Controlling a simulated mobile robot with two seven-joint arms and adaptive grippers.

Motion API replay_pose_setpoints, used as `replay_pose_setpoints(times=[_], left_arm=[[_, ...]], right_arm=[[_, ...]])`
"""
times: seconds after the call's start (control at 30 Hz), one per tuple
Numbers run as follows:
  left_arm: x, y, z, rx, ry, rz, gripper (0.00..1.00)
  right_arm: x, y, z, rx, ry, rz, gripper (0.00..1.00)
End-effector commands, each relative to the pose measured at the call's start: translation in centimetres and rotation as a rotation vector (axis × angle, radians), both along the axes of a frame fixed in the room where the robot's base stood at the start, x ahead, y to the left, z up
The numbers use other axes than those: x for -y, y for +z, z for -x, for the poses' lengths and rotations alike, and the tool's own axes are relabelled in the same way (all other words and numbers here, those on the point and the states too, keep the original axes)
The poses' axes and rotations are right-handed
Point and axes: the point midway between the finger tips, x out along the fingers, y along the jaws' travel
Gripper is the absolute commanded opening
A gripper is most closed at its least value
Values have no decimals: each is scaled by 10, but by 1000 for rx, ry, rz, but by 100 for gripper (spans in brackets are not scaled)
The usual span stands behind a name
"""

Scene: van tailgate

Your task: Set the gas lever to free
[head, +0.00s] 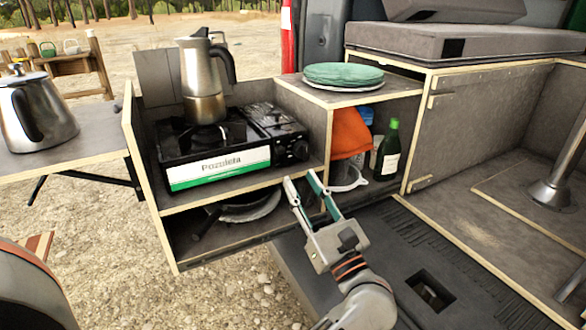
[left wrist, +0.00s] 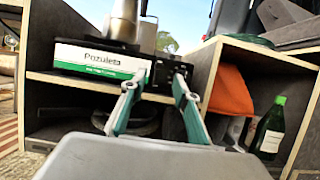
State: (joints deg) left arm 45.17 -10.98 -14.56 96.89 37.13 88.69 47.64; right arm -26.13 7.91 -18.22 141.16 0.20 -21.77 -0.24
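The gas stove (head: 218,172), labelled "Pozuleta", sits on the upper shelf of the pull-out kitchen box. Its dark control side (head: 276,118) is at the right end, with a round knob (head: 300,150) on the front. The gas lever is too small and dark to make out for certain. My left gripper (head: 302,179) is open and empty, in front of and below the stove's right end. In the left wrist view its spread fingers (left wrist: 157,77) frame the stove's right end, apart from it. My right gripper is not in view.
A steel moka pot (head: 203,85) stands on the burner. To the right, green plates (head: 343,74) rest on the cupboard top above an orange cloth (head: 350,132) and a green bottle (head: 388,152). A pan (head: 250,207) lies on the lower shelf. A kettle (head: 38,113) stands left.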

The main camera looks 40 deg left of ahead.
Motion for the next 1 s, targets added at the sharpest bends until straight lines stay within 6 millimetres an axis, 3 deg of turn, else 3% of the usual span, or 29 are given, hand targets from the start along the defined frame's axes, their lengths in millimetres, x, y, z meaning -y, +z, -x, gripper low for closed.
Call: replay_pose_setpoints(times=[0.23, 0.83, 1.0], left_arm=[[19, -9, 8, 0, 0, 0, 31], [21, -9, 9, -4, 0, -6, 31], [28, -9, 20, -130, -7, -170, 31]], right_arm=[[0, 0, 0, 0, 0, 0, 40], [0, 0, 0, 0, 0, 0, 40], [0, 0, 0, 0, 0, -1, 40]])
